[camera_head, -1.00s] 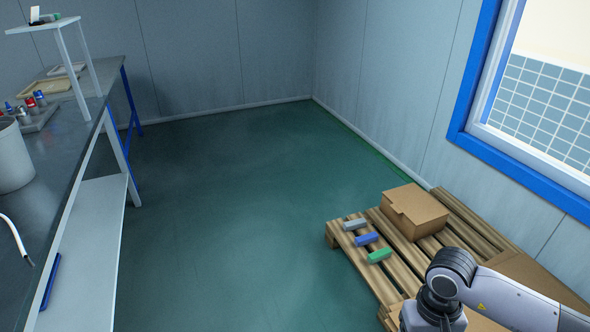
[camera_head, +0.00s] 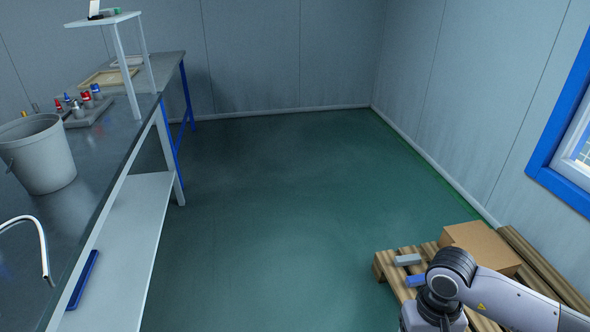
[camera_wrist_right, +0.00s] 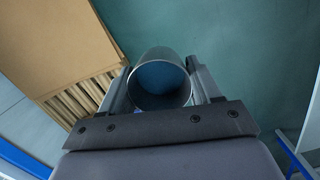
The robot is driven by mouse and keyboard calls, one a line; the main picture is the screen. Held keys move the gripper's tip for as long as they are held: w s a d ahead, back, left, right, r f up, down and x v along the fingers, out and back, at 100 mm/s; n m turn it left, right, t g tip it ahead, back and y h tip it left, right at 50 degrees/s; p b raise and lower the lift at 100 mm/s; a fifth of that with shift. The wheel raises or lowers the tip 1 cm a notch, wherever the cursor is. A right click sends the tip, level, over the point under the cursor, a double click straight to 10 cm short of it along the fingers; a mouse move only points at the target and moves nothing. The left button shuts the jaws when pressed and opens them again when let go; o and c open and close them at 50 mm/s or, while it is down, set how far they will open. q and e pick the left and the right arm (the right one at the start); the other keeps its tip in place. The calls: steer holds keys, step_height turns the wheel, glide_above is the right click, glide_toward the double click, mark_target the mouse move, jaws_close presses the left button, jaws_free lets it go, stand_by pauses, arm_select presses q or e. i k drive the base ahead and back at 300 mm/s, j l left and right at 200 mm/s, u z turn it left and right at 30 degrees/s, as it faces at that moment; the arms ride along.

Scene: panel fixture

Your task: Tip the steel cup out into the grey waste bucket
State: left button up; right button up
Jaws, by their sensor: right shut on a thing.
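The steel cup (camera_wrist_right: 160,80) is in the right wrist view, its open mouth facing the camera and blue inside. My right gripper (camera_wrist_right: 161,84) is shut on it, one finger on each side. In the head view my right arm shows at the lower right, but its gripper and the cup are out of frame. The grey waste bucket (camera_head: 38,158) stands upright on the dark workbench at the left of the head view, well away from my right arm. My left gripper is not in view.
The workbench (camera_head: 130,125) carries a rack of red and blue capped items (camera_head: 88,108), a white riser shelf (camera_head: 103,19) and a white curved spout (camera_head: 43,245). A pallet (camera_head: 385,268) with a cardboard box (camera_head: 481,247) is at lower right. Green floor (camera_head: 270,210) between is clear.

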mark_target(36, 149)
steer(key=i+u, duration=0.3)
steer(key=i, duration=0.95)
steer(key=i+z, duration=0.3)
steer(key=i, duration=0.25)
steer(key=i+j+z, duration=0.1)
steer(key=i+z, duration=0.2)
steer(key=i, duration=0.3)
steer(key=i+z, duration=0.15)
steer(key=i, duration=0.45)
steer(key=u, duration=2.05)
